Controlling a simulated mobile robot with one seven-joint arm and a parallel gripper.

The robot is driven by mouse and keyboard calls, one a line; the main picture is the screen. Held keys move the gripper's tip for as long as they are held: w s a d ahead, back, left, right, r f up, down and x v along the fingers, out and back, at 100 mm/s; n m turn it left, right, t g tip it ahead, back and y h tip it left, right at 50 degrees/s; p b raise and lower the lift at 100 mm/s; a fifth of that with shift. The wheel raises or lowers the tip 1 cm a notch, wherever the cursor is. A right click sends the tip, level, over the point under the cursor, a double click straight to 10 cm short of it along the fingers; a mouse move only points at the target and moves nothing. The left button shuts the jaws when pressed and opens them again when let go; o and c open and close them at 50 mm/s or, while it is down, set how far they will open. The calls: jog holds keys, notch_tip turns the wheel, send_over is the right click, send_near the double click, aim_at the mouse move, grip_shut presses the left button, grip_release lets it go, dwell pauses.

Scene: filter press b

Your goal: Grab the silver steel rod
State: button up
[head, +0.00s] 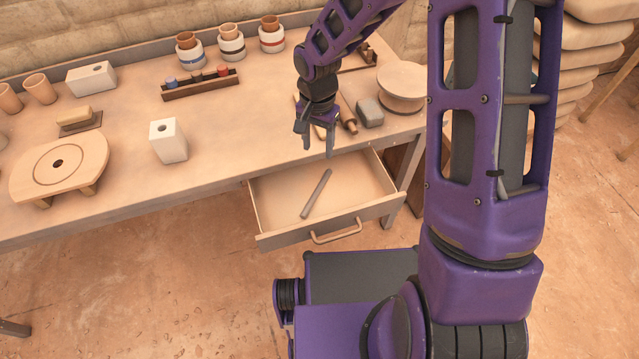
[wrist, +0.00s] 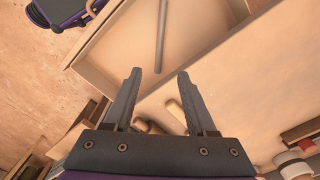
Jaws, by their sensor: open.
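The silver steel rod (head: 316,194) is a thin grey bar lying slantwise on the floor of the pulled-out drawer (head: 277,238). In the wrist view the rod (wrist: 161,38) shows ahead of the fingertips, in the drawer (wrist: 92,72). My gripper (head: 319,150) is open and empty, pointing down over the table's front edge at the back of the drawer. It is above and behind the rod, not touching it. In the wrist view my gripper (wrist: 159,72) has its two fingers spread apart.
The drawer has a handle (head: 337,232) at its front. On the wooden table (head: 120,165) stand a white block (head: 168,141), a round wooden disc (head: 401,86), a grey block (head: 370,113) and wooden-handled tools (head: 347,120) close to my gripper. The drawer around the rod is clear.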

jog(key=b, duration=0.2)
send_over(317, 191)
notch_tip(317, 191, down, 12)
jog(key=shift+w+d+f, duration=0.1)
jog(key=shift+w, duration=0.05)
jog(key=f, duration=0.5)
jog(key=shift+s, duration=0.2)
grip_shut()
